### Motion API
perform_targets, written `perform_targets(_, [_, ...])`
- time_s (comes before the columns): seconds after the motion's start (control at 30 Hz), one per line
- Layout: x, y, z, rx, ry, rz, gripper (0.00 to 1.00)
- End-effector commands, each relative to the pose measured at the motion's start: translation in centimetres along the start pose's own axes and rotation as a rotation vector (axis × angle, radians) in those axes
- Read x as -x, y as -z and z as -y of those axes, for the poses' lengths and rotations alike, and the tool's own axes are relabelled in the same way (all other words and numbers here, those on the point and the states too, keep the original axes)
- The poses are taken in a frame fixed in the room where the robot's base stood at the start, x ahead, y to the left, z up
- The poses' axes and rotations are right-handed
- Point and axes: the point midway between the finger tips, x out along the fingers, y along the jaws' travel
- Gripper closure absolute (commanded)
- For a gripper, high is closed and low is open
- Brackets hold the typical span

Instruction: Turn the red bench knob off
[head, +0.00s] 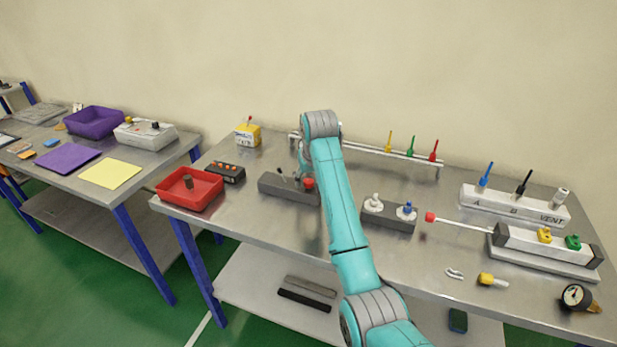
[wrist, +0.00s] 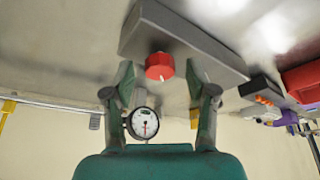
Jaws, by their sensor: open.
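The red knob (head: 308,184) sits on the right end of a dark grey block (head: 275,184) on the bench, partly beside my arm in the head view. My gripper (wrist: 158,76) is open, with one finger on each side of the knob in the picture. I cannot tell whether either finger touches it. In the head view my arm hides most of the gripper.
A round gauge (wrist: 144,123) shows between my fingers in the wrist view. Left of the block are a red tray (head: 160,187) and a black box with orange buttons (head: 228,172). Right is a grey block with white and blue knobs (head: 388,216).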

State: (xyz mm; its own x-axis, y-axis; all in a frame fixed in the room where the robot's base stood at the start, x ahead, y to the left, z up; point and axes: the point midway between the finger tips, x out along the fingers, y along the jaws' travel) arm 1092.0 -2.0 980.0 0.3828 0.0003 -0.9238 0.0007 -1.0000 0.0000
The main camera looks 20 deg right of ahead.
Motion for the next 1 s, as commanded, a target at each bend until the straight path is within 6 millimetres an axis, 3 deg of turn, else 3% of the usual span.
perform_targets(0.17, [0.01, 0.00, 0.00, 0.000, 0.000, 0.000, 0.43])
perform_targets(0.4, [0.01, 0.01, 0.00, 0.000, 0.000, 0.000, 1.00])
perform_targets(0.73, [0.00, 0.00, 0.08, -0.026, -0.011, 0.001, 1.00])
perform_targets(1.0, [-0.01, 0.02, 0.28, -0.161, -0.067, 0.001, 1.00])
